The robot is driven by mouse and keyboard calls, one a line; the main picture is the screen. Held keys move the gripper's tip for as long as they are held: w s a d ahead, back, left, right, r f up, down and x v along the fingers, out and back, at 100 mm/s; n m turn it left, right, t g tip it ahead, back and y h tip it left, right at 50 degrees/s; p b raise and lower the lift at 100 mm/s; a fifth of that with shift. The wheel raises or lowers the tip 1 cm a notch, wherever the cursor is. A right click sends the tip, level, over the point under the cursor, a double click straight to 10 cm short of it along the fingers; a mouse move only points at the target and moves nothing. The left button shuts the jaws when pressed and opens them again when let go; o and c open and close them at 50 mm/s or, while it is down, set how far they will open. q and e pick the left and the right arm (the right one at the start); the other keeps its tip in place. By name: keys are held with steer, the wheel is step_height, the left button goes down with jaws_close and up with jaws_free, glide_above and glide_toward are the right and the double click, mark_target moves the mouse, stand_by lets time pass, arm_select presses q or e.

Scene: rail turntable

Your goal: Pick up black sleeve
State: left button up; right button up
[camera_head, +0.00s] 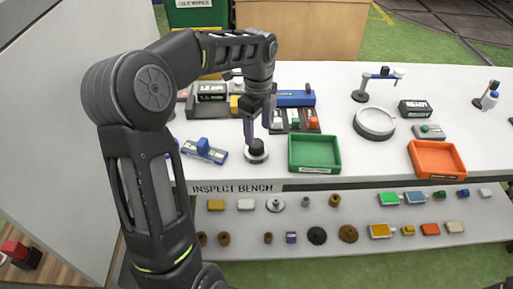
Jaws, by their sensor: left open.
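A small black cylinder, probably the black sleeve (257,145), stands upright on a round pale base (257,157) near the front edge of the white bench. My left gripper (259,130) points down right above it. Its fingers are open and reach close to the black piece; I cannot tell whether they are around it or touch it. My left arm comes in from the left and hides part of the bench behind. My right gripper is not in view.
A green tray (314,167) stands just right of the round base, and an orange tray (437,173) farther right. A blue-and-grey fixture (204,151) lies to the left. A round dish (374,121) and a lamp-like stand (362,95) are behind. A lower shelf (375,210) holds several small parts.

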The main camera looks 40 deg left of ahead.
mark_target(256, 143)
arm_select(q)
steer(key=f, duration=0.2)
steer(key=f+p, duration=0.1)
steer(key=f, duration=0.2)
steer(key=shift+s+a+f, duration=0.1)
steer(key=shift+a, duration=0.1)
steer(key=shift+c, duration=0.3)
stand_by(0.3)
jaws_close()
stand_by(0.5)
